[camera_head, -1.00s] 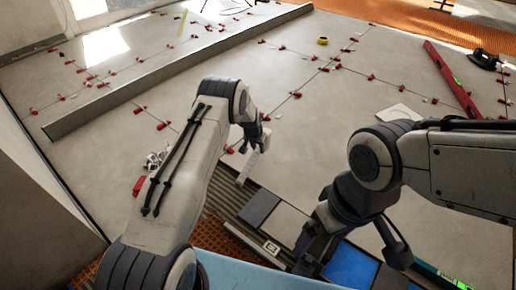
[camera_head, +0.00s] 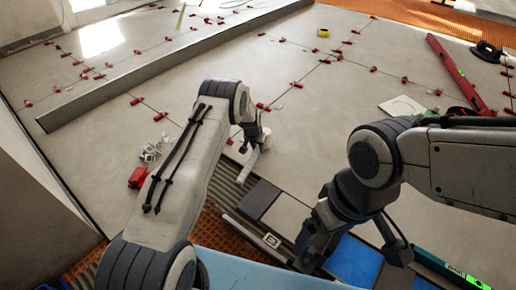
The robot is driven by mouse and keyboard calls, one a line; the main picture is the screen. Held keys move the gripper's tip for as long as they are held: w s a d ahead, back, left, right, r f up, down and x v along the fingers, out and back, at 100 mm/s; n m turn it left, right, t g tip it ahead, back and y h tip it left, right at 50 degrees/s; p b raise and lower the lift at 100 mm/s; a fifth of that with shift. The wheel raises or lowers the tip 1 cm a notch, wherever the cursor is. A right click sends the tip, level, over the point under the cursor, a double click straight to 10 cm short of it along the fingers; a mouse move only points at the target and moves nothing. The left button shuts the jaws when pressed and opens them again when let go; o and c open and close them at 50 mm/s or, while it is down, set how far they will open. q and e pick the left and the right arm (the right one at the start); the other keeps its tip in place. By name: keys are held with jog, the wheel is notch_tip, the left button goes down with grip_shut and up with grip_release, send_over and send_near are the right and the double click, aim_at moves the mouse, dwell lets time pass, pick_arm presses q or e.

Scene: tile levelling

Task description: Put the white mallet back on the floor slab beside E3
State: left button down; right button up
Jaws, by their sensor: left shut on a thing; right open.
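My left gripper (camera_head: 254,140) is shut on the white mallet (camera_head: 250,166), a pale, slim shape pointing down and to the left. The gripper covers part of it, and I cannot tell whether its lower end touches the floor. A small white label (camera_head: 271,240) with a dark mark lies near the slab's front edge; I cannot read it as E3. The grey floor slab (camera_head: 215,130) spreads behind the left gripper. My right gripper (camera_head: 352,238) is open and empty in the foreground, above dark, grey and blue pieces.
Several red clips line the tile joints. A long grey straightedge (camera_head: 150,72) crosses the back left. A red level (camera_head: 455,72) and a yellow tape roll (camera_head: 323,33) lie at the back. A red item (camera_head: 138,178) and white bits (camera_head: 155,150) sit left of my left arm.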

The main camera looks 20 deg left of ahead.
pick_arm(q)
jog(key=shift+f+b, duration=0.45)
jog(key=shift+f, duration=0.15)
jog(key=c, duration=0.6)
grip_release()
